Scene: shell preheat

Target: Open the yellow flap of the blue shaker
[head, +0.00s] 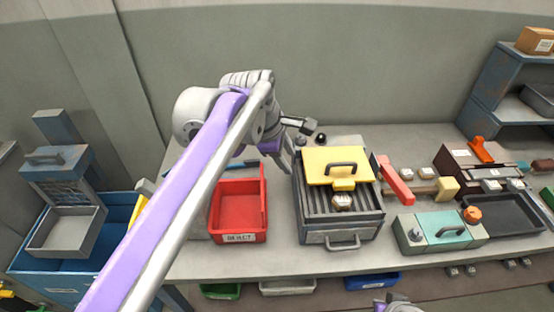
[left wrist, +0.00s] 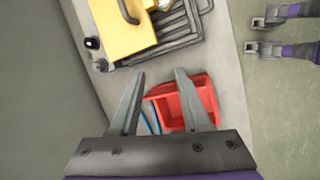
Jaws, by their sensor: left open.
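The blue shaker (head: 118,207) stands at the far left, beside the bench, with a grey metal tray (head: 65,232) at its front. A strip of yellow (head: 141,208), probably its flap, shows at its right side; my left arm hides part of it, and I cannot tell how far it is open. My left gripper (head: 288,160) is open and empty, over the back of the bench, well to the right of the shaker. In the left wrist view its open fingers (left wrist: 159,75) have nothing between them. The shaker is not recognisable there.
Near my left gripper are a red bin (head: 238,212) and a grey slatted box (head: 341,232) with a yellow lid (head: 325,160). A red lever (head: 395,181) and a teal-lidded box (head: 443,228) are farther right. Grey parts of mine show at the lower edge.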

